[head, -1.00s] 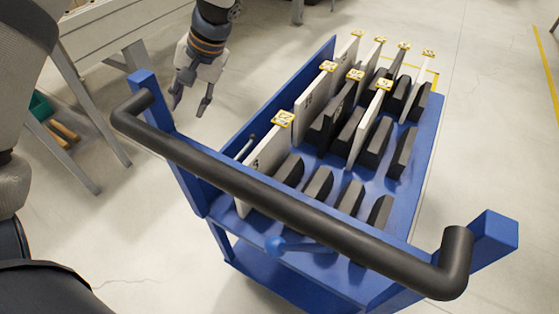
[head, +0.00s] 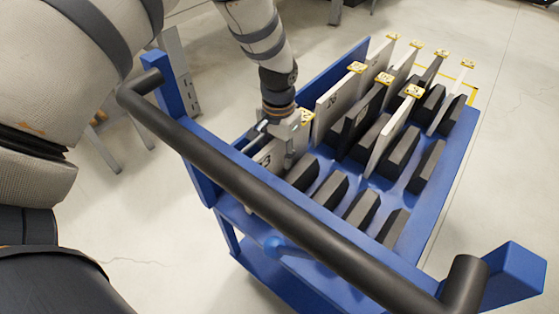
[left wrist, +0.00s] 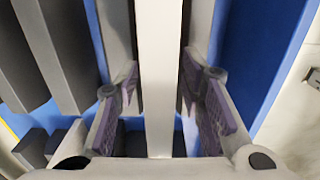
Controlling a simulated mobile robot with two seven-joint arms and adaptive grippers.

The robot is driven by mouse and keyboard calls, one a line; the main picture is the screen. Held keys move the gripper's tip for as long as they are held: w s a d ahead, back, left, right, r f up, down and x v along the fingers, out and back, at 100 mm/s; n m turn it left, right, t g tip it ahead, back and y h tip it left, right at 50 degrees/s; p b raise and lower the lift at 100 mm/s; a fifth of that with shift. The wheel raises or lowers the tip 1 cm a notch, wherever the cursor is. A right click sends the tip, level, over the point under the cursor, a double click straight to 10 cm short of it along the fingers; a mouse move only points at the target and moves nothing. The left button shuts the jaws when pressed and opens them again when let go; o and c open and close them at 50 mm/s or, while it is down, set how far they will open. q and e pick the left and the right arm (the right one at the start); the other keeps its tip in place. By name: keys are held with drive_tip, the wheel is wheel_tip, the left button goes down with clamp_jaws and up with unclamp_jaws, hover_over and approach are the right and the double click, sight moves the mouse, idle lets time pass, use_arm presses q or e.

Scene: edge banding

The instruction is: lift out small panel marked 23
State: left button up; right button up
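The small white panel (head: 267,158) stands upright in the near left slot of the blue cart. In the left wrist view the panel's pale edge (left wrist: 160,70) runs between the two purple-padded fingers (left wrist: 160,95). The fingers are on either side of it, with gaps showing between pads and panel. My right gripper is not in view.
Larger white panels (head: 335,105) and dark panels (head: 362,118) with yellow tags stand farther back in the cart. Several black divider blocks (head: 330,190) fill the near right rows. The cart's black handle bar (head: 240,190) crosses in front. Blue side wall (head: 340,68) lies left.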

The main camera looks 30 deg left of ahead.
use_arm(q)
drive_tip(key=shift+r, duration=0.1)
clamp_jaws()
